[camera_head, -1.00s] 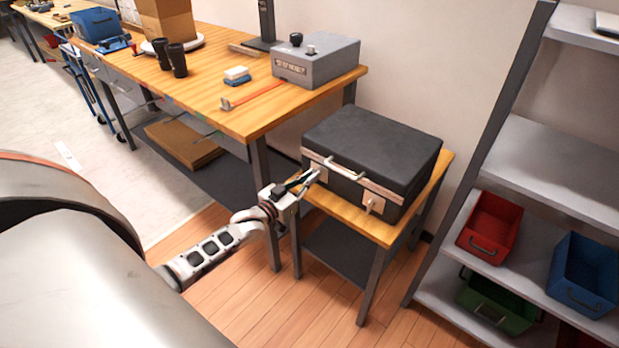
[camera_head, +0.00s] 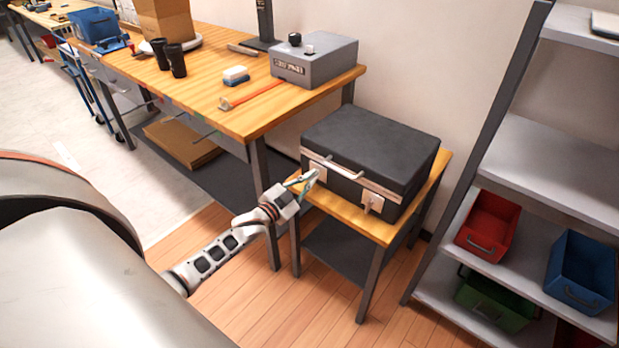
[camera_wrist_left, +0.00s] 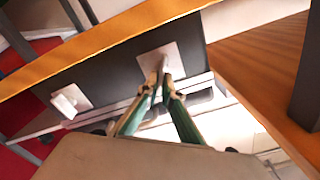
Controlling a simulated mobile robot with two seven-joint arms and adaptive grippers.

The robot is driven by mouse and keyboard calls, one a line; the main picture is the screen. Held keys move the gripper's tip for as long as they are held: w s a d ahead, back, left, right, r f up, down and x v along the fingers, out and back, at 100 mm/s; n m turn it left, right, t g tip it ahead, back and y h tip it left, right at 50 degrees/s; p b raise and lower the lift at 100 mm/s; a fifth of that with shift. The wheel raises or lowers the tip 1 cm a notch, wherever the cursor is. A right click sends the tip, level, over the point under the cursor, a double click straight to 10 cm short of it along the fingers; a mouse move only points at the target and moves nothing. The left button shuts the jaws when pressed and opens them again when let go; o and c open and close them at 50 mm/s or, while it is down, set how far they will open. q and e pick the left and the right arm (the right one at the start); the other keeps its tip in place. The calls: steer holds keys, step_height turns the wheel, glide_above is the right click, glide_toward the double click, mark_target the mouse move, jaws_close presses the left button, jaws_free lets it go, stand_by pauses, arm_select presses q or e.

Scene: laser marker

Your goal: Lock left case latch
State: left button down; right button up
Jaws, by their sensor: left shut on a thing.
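A dark case (camera_head: 375,145) with a pale front band and a light carry handle (camera_head: 344,169) stands closed on a small wooden table. Its left latch (camera_head: 318,170) sits on a pale plate on the front face; the plate shows in the left wrist view (camera_wrist_left: 157,57). Its right latch (camera_head: 372,201) also shows in the wrist view (camera_wrist_left: 70,101). My left gripper (camera_head: 308,181) is at the left latch; its green fingers (camera_wrist_left: 164,84) are shut on the latch's small lever, which they mostly hide. My right gripper is not in view.
The small table (camera_head: 350,219) has a narrow free strip in front of the case. A workbench (camera_head: 215,112) with a grey machine box (camera_head: 313,62) stands behind left. A shelf (camera_head: 550,165) with red, green and blue bins stands at right.

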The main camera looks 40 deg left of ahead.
arm_select(q)
steer(key=m, duration=0.4)
steer(key=shift+d+f+m+b, duration=0.2)
steer(key=shift+f+m+b, duration=0.1)
steer(key=shift+f+b, duration=0.1)
steer(key=m+b, duration=0.1)
steer(key=m, duration=0.1)
steer(key=shift+f+m, duration=0.15)
steer(key=shift+m, duration=0.95)
steer(key=shift+d+f+m+b, duration=0.1)
steer(key=shift+m+b, duration=0.35)
steer(key=shift+m, duration=0.75)
steer(key=c, duration=2.2)
jaws_free()
steer(key=shift+c, duration=0.2)
